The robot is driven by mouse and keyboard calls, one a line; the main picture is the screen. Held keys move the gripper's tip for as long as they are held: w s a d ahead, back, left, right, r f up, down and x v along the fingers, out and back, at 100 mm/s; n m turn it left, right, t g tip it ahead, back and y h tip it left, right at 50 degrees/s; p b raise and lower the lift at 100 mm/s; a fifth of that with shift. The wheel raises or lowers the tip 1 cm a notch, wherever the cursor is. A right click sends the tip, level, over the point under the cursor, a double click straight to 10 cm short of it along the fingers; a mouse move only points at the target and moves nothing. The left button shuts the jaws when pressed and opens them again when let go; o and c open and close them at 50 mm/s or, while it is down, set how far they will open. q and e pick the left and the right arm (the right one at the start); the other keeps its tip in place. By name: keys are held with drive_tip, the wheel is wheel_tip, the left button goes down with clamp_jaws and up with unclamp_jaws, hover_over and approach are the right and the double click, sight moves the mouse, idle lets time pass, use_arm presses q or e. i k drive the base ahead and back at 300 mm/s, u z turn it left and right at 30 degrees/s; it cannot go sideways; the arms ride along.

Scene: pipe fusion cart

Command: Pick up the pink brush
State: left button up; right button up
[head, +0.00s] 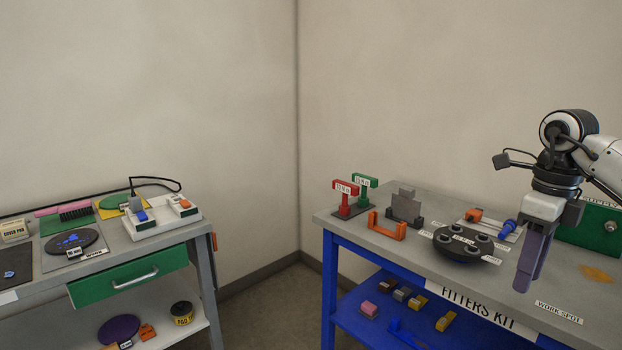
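A pink brush (75,206) with black bristles appears to lie on its side at the back of the left bench, above a green mat. A pink strip (46,211) to its left looks like its handle. My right gripper (531,271) points down over the right bench, far from the brush. Its purple-grey fingers overlap in this view, so I cannot tell if they are open or shut. I see nothing between them. My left gripper is not in view.
The left bench also holds a dark disc (71,241), a white tray (160,217) and a black cable. The blue-framed bench (343,219) at right holds red and green stands, an orange bracket (387,226) and a black turntable (463,246). A floor gap separates the benches.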

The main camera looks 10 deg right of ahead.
sight(79, 205)
drive_tip(key=u, duration=0.05)
drive_tip(key=i, duration=2.55)
drive_tip(key=u, duration=0.5)
drive_tip(key=i, duration=0.15)
drive_tip(key=u, duration=2.7)
drive_tip(key=i, duration=0.5)
